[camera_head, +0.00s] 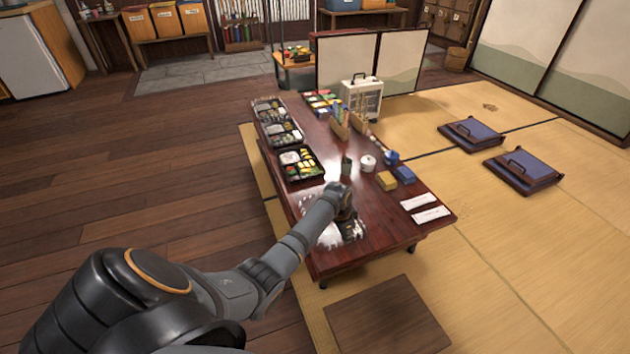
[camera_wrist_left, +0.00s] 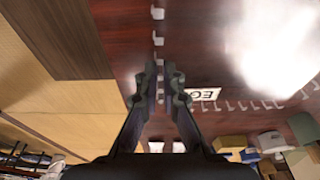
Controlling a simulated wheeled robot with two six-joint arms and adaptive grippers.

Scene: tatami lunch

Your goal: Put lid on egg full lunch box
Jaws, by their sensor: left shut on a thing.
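My left gripper (camera_head: 346,212) is over the near end of the low table (camera_head: 412,232). In the left wrist view its fingers (camera_wrist_left: 160,72) are nearly together, shut on a clear lid. The lid (camera_head: 330,238) is hard to make out against the glossy wood; small pale tabs along its edge and a label reading "EG" (camera_wrist_left: 203,94) show in the wrist view. The nearest black lunch box (camera_head: 318,168), with yellow pieces and white rice, is open on the table's left side, beyond the gripper. My gripper partly hides the lid. My right gripper is out of view.
More filled black boxes (camera_head: 285,137) line the table's left edge. A white round pot (camera_head: 368,162), yellow block (camera_head: 386,181), blue block (camera_head: 405,174) and white packets (camera_head: 431,214) stand right of the gripper. A brown board (camera_head: 388,318) lies on the floor near the table.

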